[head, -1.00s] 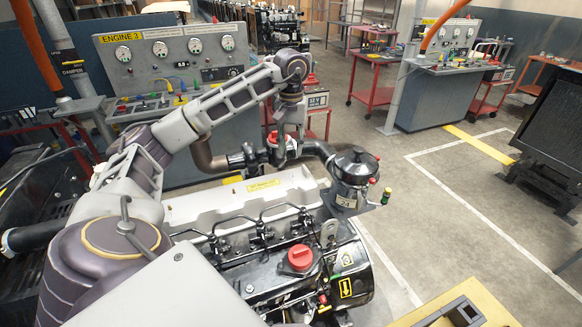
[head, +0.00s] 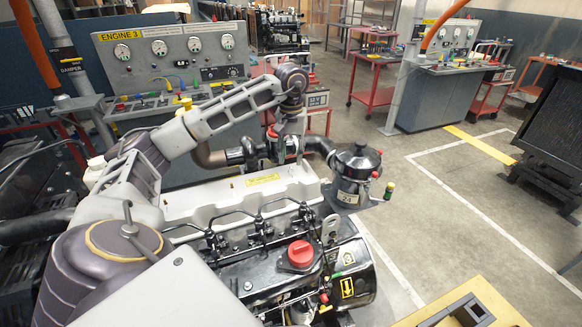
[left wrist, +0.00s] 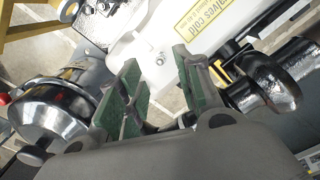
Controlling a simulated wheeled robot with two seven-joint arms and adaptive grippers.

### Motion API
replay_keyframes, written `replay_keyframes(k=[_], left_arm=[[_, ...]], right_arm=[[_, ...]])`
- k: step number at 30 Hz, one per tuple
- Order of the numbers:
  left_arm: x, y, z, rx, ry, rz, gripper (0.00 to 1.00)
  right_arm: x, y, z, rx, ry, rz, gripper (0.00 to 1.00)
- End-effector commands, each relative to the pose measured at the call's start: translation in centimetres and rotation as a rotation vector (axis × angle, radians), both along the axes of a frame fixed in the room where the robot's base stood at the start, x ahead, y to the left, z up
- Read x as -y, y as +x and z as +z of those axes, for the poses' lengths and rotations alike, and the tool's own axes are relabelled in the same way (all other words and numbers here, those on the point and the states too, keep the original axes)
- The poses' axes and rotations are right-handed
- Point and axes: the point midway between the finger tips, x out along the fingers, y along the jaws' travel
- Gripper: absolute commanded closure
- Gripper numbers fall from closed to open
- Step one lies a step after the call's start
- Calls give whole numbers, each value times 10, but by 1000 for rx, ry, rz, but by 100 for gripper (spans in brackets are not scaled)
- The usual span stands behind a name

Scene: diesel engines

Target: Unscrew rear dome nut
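The engine's pale rocker cover (head: 205,202) carries a yellow label and also shows in the left wrist view (left wrist: 149,22). There, a small metal dome nut (left wrist: 160,59) sits on the cover, just beyond my left gripper's fingertips. My left gripper (left wrist: 155,85) is open, with green-padded fingers apart and nothing visible between them. In the head view, my left gripper (head: 284,146) hangs from its wrist near the far end of the cover. The dome nut is too small or hidden to pick out there. My right gripper is not in view.
A black and silver canister (head: 355,172) stands beside the cover's far end, close to the gripper in the wrist view. Black pipes (head: 262,220) run along the engine's near side, beside a red cap (head: 300,254). A yellow table (head: 480,290) is at the bottom right.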

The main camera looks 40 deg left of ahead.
Motion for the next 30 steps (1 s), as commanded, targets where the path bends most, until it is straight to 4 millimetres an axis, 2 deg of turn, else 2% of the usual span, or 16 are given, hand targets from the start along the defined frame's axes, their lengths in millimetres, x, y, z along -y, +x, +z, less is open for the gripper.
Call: replay_keyframes(k=[18, 30], left_arm=[[0, 0, -40, -1, 1, 0, 65], [0, 0, -39, 0, 0, 0, 65]], right_arm=[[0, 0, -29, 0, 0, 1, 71], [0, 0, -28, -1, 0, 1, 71]])
